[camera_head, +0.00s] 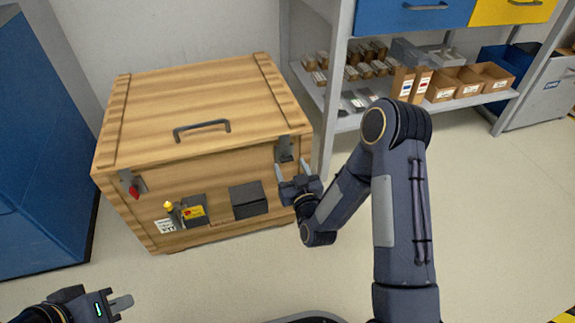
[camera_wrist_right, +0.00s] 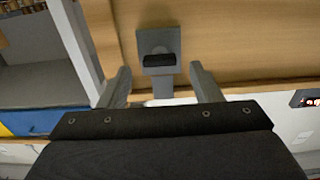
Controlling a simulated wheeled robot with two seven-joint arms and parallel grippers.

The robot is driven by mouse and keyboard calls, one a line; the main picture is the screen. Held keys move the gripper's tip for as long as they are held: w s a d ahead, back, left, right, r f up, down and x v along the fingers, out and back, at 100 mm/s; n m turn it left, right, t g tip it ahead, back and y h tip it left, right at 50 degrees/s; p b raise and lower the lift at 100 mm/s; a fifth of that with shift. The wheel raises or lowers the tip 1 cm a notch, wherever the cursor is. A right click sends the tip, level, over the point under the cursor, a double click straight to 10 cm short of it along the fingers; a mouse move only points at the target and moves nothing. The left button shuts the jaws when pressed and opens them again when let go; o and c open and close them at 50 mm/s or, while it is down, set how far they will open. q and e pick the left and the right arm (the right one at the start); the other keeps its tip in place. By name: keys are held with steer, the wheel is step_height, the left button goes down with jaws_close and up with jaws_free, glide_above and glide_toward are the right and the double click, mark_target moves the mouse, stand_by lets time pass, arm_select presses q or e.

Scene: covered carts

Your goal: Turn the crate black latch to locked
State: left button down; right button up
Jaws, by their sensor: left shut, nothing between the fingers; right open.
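The wooden crate (camera_head: 200,110) stands closed against the wall, with a handle (camera_head: 202,128) on its lid. The black latch (camera_head: 285,150) is at the right of its front, near the lid edge. My right gripper (camera_head: 292,168) is open just in front of this latch. Its fingers (camera_wrist_right: 160,76) stand on either side of the latch in the wrist view, apart from the bar; contact is not visible. My left gripper (camera_head: 120,303) is shut and empty, low at the left, away from the crate.
A red latch (camera_head: 133,188) is at the crate's left front. A yellow-tipped lever (camera_head: 170,208), a yellow-labelled box (camera_head: 194,211) and a dark box (camera_head: 248,200) are on its front. A blue cabinet (camera_head: 45,150) is left; a shelf (camera_head: 350,120) with cartons stands right.

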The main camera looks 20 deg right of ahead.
mark_target(286, 158)
steer(key=shift+w, duration=1.35)
steer(key=c, duration=1)
